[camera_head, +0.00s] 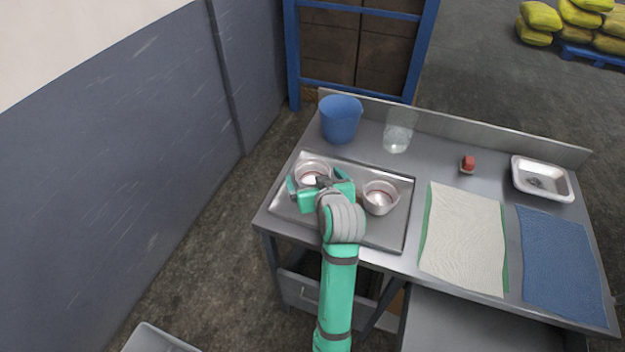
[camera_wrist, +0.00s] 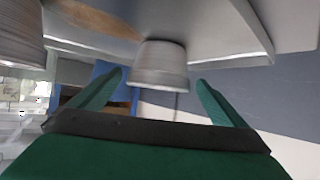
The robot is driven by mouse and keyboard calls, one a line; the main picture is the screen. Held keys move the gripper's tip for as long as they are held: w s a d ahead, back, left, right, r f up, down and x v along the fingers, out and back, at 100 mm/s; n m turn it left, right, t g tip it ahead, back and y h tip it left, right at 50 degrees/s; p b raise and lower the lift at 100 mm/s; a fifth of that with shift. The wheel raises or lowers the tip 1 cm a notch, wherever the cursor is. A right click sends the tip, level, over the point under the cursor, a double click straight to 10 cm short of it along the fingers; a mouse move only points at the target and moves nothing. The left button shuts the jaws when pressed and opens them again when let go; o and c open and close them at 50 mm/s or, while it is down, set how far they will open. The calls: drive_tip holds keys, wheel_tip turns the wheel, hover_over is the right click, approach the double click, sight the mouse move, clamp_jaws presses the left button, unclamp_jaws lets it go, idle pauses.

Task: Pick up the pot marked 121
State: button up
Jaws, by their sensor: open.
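Two small metal pots stand on a metal tray (camera_head: 385,236) at the left of the table. The left pot (camera_head: 311,169) is partly hidden behind my gripper (camera_head: 318,180). The right pot (camera_head: 381,198) stands just right of my gripper. No number is readable on either pot, so I cannot tell which is 121. In the wrist view, my open gripper (camera_wrist: 160,79) has one pot (camera_wrist: 160,62) ahead between its fingers, with no clear contact. That view looks upside down. Another pot (camera_wrist: 17,38) is cut off at its upper left.
A blue bucket (camera_head: 341,121) and a clear glass jar (camera_head: 397,137) stand behind the tray. To the right are a small red object (camera_head: 468,163), a white dish (camera_head: 560,195), a cream cloth (camera_head: 465,240) and a blue cloth (camera_head: 562,265). A raised ledge (camera_head: 460,126) runs along the back.

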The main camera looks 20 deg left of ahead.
sight(310, 169)
drive_tip(key=shift+x, duration=1.6)
drive_tip(key=shift+d, duration=0.1)
drive_tip(key=c, duration=1.1)
